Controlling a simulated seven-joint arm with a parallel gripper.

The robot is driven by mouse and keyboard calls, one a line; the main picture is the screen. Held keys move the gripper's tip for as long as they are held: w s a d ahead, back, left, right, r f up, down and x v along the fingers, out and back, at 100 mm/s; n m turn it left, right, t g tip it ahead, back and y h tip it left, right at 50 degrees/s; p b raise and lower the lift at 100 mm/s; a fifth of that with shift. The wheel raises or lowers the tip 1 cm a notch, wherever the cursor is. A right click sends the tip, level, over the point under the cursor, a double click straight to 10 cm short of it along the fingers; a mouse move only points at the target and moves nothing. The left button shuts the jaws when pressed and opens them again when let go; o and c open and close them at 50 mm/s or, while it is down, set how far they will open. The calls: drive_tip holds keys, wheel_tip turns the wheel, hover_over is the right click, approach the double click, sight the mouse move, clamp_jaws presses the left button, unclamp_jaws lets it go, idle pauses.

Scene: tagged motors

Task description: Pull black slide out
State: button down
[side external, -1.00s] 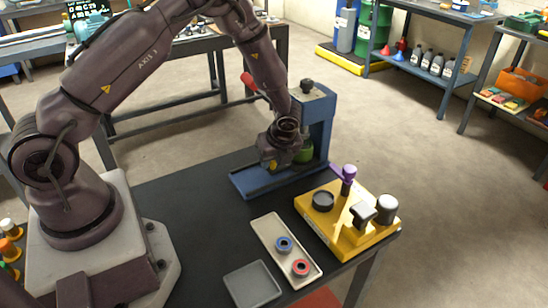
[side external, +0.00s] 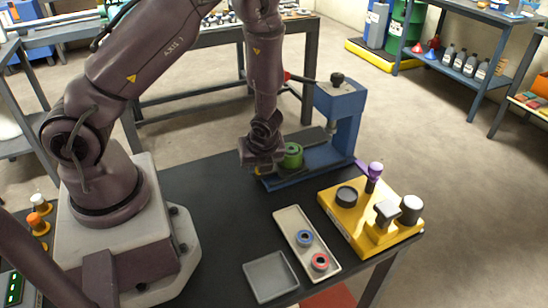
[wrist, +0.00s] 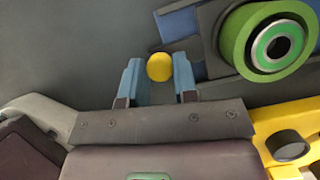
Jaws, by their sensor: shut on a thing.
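The black slide (wrist: 207,38) extends from the blue press (side external: 340,105), with its yellow knob (wrist: 160,67) at the outer end. My gripper (wrist: 158,72) has its two blue fingers on either side of the yellow knob and is shut on it. In the side view my gripper (side external: 260,168) is low at the left end of the blue press base (side external: 312,170). A green ring-shaped motor (side external: 292,156) sits on the slide, clear of the press head. It also shows at upper right in the wrist view (wrist: 232,40). My wrist hides part of the slide in the side view.
A cream tray (side external: 291,222) holds a blue ring and a red ring. A grey tray (side external: 270,278) lies in front. The black table (side external: 215,200) is clear left of the press.

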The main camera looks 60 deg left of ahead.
drive_tip(key=shift+s, duration=0.35)
drive_tip(key=c, duration=0.9)
unclamp_jaws()
drive_tip(key=shift+w+r, duration=0.1)
drive_tip(key=v, duration=1.2)
drive_tip(key=shift+d+r, duration=0.15)
drive_tip(key=shift+r, duration=0.25)
drive_tip(key=shift+n, duration=0.3)
